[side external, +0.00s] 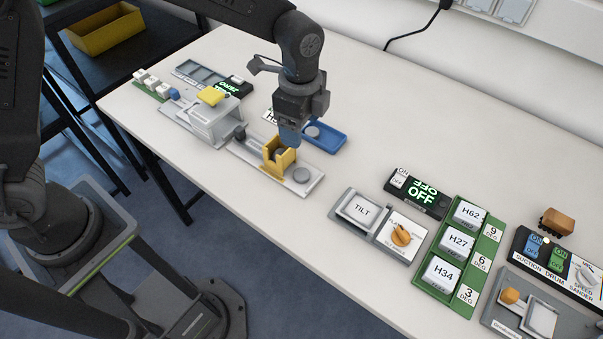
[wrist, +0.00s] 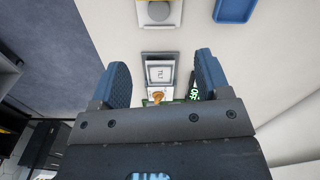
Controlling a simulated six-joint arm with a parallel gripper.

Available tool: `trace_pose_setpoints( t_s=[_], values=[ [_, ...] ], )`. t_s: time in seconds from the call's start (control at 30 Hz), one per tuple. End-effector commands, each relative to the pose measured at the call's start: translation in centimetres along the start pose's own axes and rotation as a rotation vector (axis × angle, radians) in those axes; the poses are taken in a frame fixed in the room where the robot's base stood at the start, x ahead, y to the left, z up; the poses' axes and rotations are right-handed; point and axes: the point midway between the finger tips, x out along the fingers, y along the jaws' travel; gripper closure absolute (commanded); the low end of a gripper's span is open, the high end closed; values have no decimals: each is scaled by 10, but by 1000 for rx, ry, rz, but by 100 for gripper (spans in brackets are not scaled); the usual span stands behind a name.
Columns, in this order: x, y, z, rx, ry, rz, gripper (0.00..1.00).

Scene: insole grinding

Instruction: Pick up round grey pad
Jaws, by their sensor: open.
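A round grey pad (side external: 301,175) lies on the right end of a light grey plate (side external: 316,185). Another round grey piece (side external: 312,132) is in the blue tray (side external: 336,142). I cannot tell which one the task means. My gripper (side external: 290,140) points down just above and behind a yellow bracket (side external: 270,160) on the plate, left of the first pad. In the wrist view my gripper (wrist: 162,75) shows its blue fingers apart with nothing held between them. A grey disc (wrist: 159,11) shows at the top edge there, beyond the fingertips.
A grey press-like block with a yellow top (side external: 212,96) stands left of my gripper. The TILT unit (side external: 361,210), an OFF display (side external: 421,194) and a green rack of labelled blocks (side external: 458,245) stand to the right. The table behind the blue tray is clear.

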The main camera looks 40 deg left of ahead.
Motion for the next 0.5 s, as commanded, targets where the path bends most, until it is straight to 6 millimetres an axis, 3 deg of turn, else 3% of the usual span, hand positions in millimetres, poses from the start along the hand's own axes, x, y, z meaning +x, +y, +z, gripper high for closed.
trace_pose_setpoints(
  t_s=[0.5],
  values=[
    [82, 0, -2, 15, -5, 8, 30]
  ],
)
